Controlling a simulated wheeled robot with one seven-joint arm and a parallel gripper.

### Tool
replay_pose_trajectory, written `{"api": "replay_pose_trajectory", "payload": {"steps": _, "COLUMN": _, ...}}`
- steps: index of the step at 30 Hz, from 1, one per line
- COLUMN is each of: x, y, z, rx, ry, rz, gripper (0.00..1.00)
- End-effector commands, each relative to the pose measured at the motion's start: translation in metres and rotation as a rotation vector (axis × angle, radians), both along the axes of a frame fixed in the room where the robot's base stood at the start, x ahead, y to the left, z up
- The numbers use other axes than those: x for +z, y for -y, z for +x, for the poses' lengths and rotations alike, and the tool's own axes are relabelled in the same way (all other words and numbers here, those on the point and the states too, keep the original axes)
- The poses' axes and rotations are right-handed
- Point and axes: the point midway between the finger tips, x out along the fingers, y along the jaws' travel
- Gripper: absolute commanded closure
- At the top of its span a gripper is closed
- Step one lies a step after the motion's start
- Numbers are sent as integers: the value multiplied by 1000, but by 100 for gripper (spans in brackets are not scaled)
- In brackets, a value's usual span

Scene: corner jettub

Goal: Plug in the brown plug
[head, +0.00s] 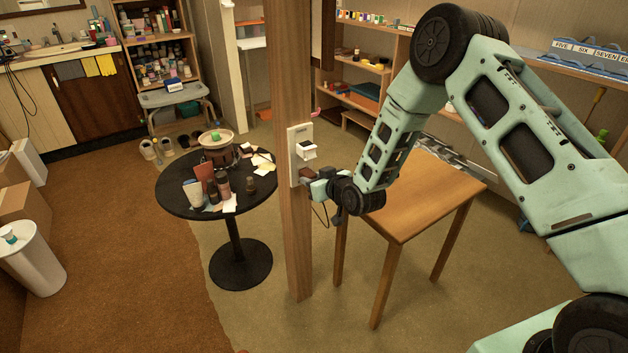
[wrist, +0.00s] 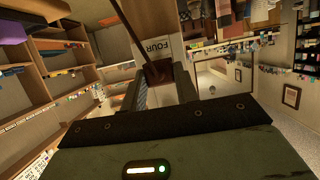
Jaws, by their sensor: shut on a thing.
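A white outlet panel (head: 292,165) is mounted on the wooden post (head: 290,80). A white block with a dark top (head: 307,151) sticks out from its upper part. In the wrist view a white surface marked "FOUR" (wrist: 158,47) lies just beyond the fingertips. My gripper (head: 309,180) is at the lower part of the panel, below the white block. It is shut on the brown plug (wrist: 158,73), whose brown cord (wrist: 122,28) runs up and left in the wrist view. The plug is close to the panel; I cannot tell whether it touches. Its prongs and the sockets are hidden.
A wooden table (head: 420,200) stands right of the post, under my arm. A round black table (head: 170,195) with cups, bottles and papers stands left. Shelves (head: 372,70) line the back. Brown carpet (head: 110,260) on the left is mostly clear.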

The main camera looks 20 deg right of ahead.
Motion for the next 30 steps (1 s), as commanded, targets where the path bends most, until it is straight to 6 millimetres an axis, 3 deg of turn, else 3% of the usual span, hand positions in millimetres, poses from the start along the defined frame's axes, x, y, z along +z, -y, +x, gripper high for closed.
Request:
{"api": "replay_pose_trajectory", "payload": {"steps": 23, "x": 0, "y": -2, "z": 5, "rx": 0, "ry": 2, "rz": 1, "gripper": 97}}
{"api": "replay_pose_trajectory", "payload": {"steps": 24, "x": 0, "y": -2, "z": 6, "rx": 0, "ry": 2, "rz": 1, "gripper": 67}}
{"api": "replay_pose_trajectory", "payload": {"steps": 26, "x": 0, "y": -2, "z": 6, "rx": 0, "ry": 2, "rz": 1, "gripper": 51}}
{"api": "replay_pose_trajectory", "payload": {"steps": 27, "x": 0, "y": -2, "z": 6, "rx": 0, "ry": 2, "rz": 1, "gripper": 45}}
{"api": "replay_pose_trajectory", "payload": {"steps": 30, "x": 0, "y": -2, "z": 5, "rx": 0, "ry": 1, "rz": 0, "gripper": 45}}
